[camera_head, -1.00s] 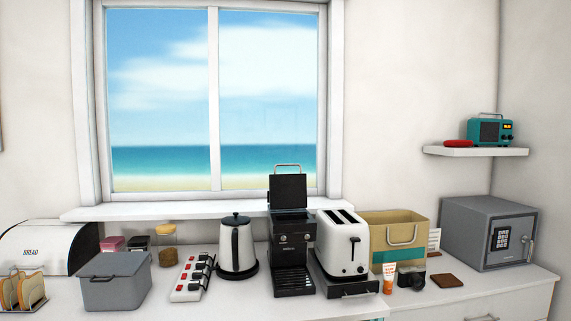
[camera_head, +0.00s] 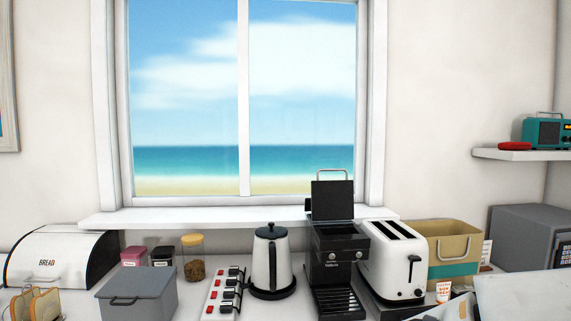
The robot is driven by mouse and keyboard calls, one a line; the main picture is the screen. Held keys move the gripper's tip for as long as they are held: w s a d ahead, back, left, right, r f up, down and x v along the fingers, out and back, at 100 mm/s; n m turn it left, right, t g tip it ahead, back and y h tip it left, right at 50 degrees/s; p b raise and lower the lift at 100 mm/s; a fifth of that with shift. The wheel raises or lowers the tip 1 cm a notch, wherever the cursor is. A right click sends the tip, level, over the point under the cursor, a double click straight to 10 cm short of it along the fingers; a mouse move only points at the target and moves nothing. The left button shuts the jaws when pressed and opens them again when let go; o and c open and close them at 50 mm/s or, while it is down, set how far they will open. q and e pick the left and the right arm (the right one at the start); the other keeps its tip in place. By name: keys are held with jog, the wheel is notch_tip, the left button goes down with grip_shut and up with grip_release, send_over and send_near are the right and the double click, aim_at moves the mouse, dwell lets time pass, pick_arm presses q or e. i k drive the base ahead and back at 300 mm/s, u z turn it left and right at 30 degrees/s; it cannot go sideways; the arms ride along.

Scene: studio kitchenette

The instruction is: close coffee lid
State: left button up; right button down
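The black coffee machine (camera_head: 340,270) stands on the counter between the kettle and the toaster. Its lid (camera_head: 332,200) is open and stands upright at the back of the machine, in front of the window sill. A light metal handle (camera_head: 332,172) sticks up from the lid's top edge. The open top of the machine shows below the lid. Neither gripper can be made out in the head view.
A kettle (camera_head: 272,262) stands close left of the machine and a white toaster (camera_head: 393,262) close right. A power strip (camera_head: 224,292) and grey box (camera_head: 138,297) are farther left. A pale surface, perhaps part of my arm, covers the lower right corner.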

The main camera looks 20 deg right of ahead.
aim_at(331, 200)
jog(key=u, duration=0.05)
jog(key=i, duration=0.65)
jog(key=z, duration=0.6)
jog(key=i, duration=0.5)
jog(key=z, duration=0.5)
